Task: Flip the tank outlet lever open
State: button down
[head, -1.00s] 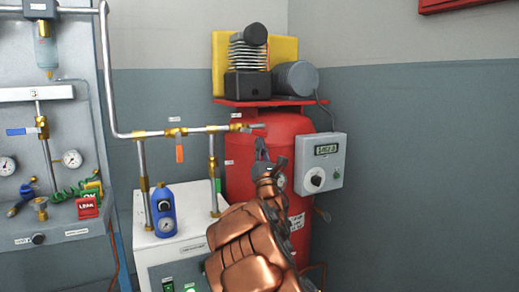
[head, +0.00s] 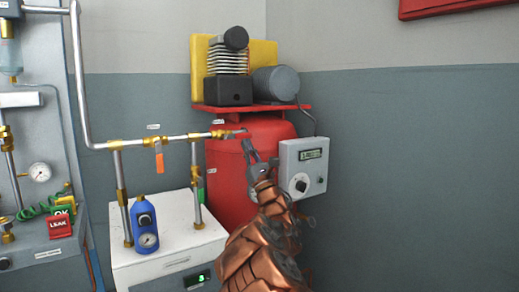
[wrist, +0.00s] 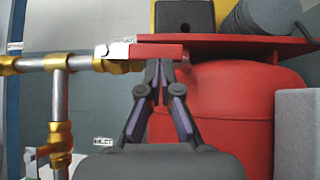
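The tank outlet lever (head: 239,132) is a small red handle at the right end of the brass outlet valve (head: 219,133), by the upper front of the red tank (head: 228,174). In the wrist view the lever (wrist: 160,52) lies level across the top of my fingers, with a pale metal piece at its left. My gripper (head: 247,147) points up at the lever from below. In the wrist view my gripper (wrist: 160,67) has its fingertips drawn close together at the lever's lower edge. I cannot tell whether they touch it. Nothing shows held between them.
A grey control box (head: 302,167) stands close right of my gripper. The pipe (head: 175,139) with an orange-handled valve (head: 159,160) runs left. A white cabinet (head: 180,245) with a blue regulator (head: 144,222) stands below it. The compressor's red shelf (head: 280,106) overhangs the tank.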

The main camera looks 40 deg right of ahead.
dwell(0.3)
jog(key=w+f+b+v, duration=0.1)
jog(key=w+f+v, duration=0.1)
jog(key=v, duration=1)
jog(key=shift+s+a+f, duration=0.25)
jog(key=shift+s, duration=0.05)
